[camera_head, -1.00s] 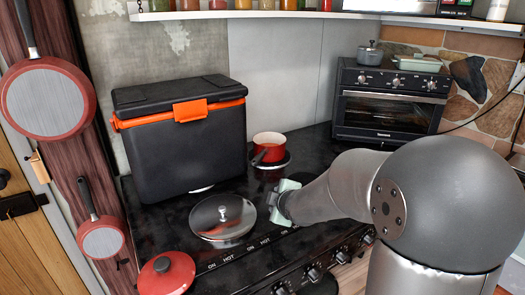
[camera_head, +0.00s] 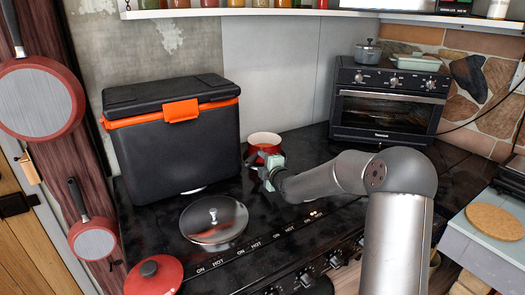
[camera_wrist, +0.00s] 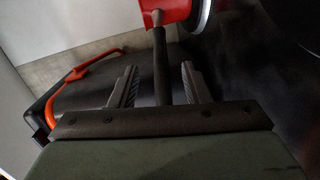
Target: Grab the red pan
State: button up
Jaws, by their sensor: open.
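The red pan (camera_head: 263,140) is a small saucepan with a pale inside, standing at the back of the black stovetop. Its dark handle points toward the front, partly hidden by my gripper (camera_head: 268,172) in the head view. In the wrist view the red pan (camera_wrist: 174,10) shows at the top edge. Its handle (camera_wrist: 159,55) runs down between the two fingers of my gripper (camera_wrist: 158,78). The fingers are open, with a gap on each side of the handle.
A black cooler with an orange latch (camera_head: 181,108) stands left of the pan. A lidded pan (camera_head: 214,220) and a red lid (camera_head: 153,275) lie in front. A toaster oven (camera_head: 388,105) stands at the right. Two pans hang on the left wall.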

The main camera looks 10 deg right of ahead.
aim_at(258, 157)
jog(key=shift+d+p+x, duration=0.15)
jog(key=shift+p+x, duration=0.3)
jog(key=shift+x, duration=1.05)
jog(key=shift+d+p+x, duration=0.1)
jog(key=shift+p+x, duration=0.35)
jog(key=shift+x, duration=1)
jog(key=shift+f, duration=0.1)
grip_shut()
jog(key=shift+w, duration=0.1)
